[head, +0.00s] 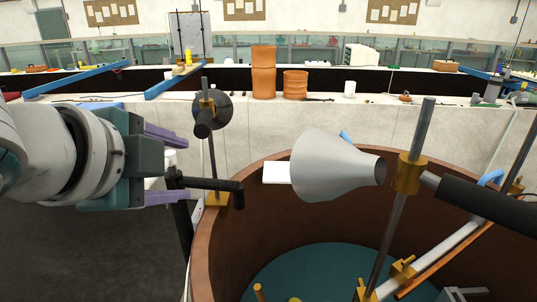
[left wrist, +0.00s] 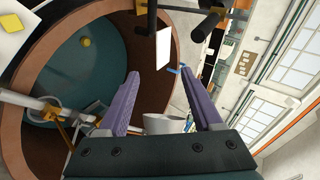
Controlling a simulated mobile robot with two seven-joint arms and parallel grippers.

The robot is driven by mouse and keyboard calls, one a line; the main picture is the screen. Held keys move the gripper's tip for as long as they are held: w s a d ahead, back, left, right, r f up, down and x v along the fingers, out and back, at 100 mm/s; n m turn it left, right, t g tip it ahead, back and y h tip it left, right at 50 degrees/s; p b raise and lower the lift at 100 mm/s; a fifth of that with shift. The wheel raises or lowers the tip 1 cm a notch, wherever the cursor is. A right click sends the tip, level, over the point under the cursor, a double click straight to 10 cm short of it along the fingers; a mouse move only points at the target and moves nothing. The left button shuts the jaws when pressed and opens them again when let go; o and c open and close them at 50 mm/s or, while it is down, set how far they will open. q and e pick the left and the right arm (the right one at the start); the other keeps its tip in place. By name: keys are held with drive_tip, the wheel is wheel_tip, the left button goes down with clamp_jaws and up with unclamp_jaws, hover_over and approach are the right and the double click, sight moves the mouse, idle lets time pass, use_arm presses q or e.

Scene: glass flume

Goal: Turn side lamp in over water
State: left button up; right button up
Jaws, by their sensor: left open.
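A black round lamp-like head (head: 211,113) sits on an upright rod at the left rim of a round brown tank (head: 203,260). A black horizontal bar (head: 210,184) crosses lower on this rod. A grey cone-shaped shade (head: 335,170) hangs over the tank, beside a brass clamp on another rod. I cannot tell for sure which is the side lamp. My left gripper (head: 187,168) is open and empty, left of the black bar and apart from it. In the left wrist view its purple fingers (left wrist: 158,73) are spread, with black bars beyond them. My right gripper is not seen.
A white panel (head: 276,173) stands beside the shade. Slanted rods and brass clamps (head: 408,173) crowd the tank's right side. Teal water or floor (head: 320,270) fills the tank bottom. A long bench with orange pots (head: 264,75) stands behind. The dark floor at left is partly clear.

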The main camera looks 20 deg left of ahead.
sight(198, 120)
use_arm(q)
drive_tip(key=w+a+m+t+b, duration=0.1)
drive_tip(key=w+a+m+b, duration=0.1)
drive_tip(key=w, duration=0.3)
drive_tip(key=w+a+f+m+t+b, duration=0.1)
drive_tip(key=w+a+m+t+b, duration=0.1)
drive_tip(key=w, duration=0.4)
drive_tip(key=w+a+m+t+b, duration=0.1)
drive_tip(key=w+a+m+b, duration=0.1)
drive_tip(key=w+m+b, duration=0.1)
drive_tip(key=shift+w+a+f+m+y+b, duration=0.1)
drive_tip(key=shift+w+a+m+y+b, duration=0.2)
drive_tip(key=shift+w, duration=0.4)
drive_tip(key=shift+w+f+m+y, duration=0.1)
drive_tip(key=shift+w+m, duration=0.3)
drive_tip(key=shift+w, duration=0.3)
drive_tip(key=shift+x, duration=1)
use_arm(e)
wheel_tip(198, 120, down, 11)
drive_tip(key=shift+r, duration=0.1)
use_arm(q)
clamp_jaws()
